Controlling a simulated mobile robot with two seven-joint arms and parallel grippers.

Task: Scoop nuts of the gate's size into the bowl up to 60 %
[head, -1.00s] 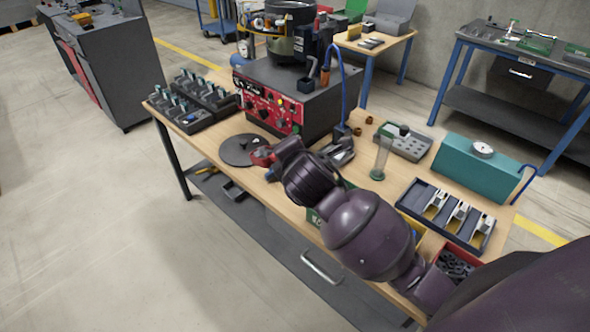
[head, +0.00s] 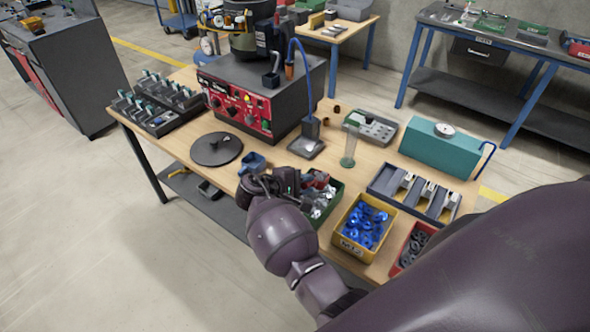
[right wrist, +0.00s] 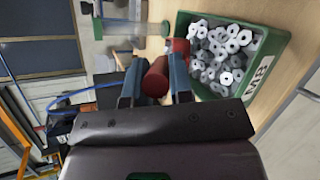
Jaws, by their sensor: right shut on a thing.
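My right gripper (head: 290,188) is shut on the red handle (right wrist: 156,78) of a scoop, between its two fingers in the right wrist view. A red part (right wrist: 181,47), seemingly the scoop's head, shows at the near side of the green bin (right wrist: 274,42). Silver hex nuts (right wrist: 224,52) fill that bin. In the head view the red scoop (head: 317,178) is at the green bin (head: 338,196), partly hidden by my wrist. The dark feeder bowl (head: 252,45) sits on the red-fronted machine (head: 234,106); its contents are hidden. The gate's size is not readable. My left gripper is not in view.
A yellow bin (head: 344,243) of blue parts and a red bin (head: 401,262) of dark parts stand right of the green one. A clear cylinder (head: 349,146) stands behind. A blue holder (head: 251,163) and a dark round lid (head: 216,149) lie left.

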